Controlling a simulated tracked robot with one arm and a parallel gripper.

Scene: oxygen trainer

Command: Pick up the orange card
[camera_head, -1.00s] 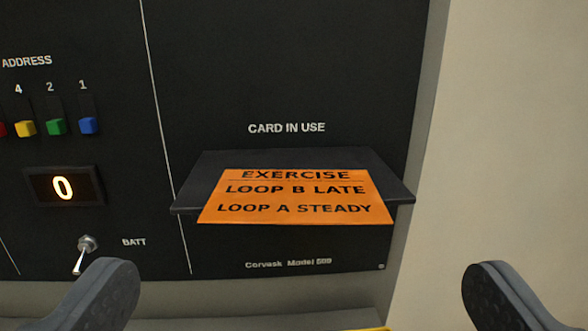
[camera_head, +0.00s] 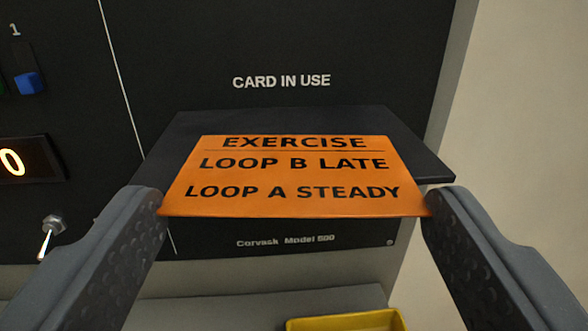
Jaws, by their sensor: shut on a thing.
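The orange card (camera_head: 292,176) lies on the dark shelf (camera_head: 424,163) under the "CARD IN USE" label. Its black print reads "EXERCISE", "LOOP B LATE" and "LOOP A STEADY". Its front edge sticks out past the shelf toward me. My gripper (camera_head: 295,208) is shut on the card, with one finger against its left front corner and the other against its right front corner. The card looks flat, and its back part is still over the shelf.
The black panel (camera_head: 290,40) rises behind the shelf. A toggle switch (camera_head: 50,235), a lit display showing 0 (camera_head: 14,163) and a blue slider (camera_head: 28,83) are at left. A yellow tray (camera_head: 345,324) sits below. A pale wall (camera_head: 520,120) is at right.

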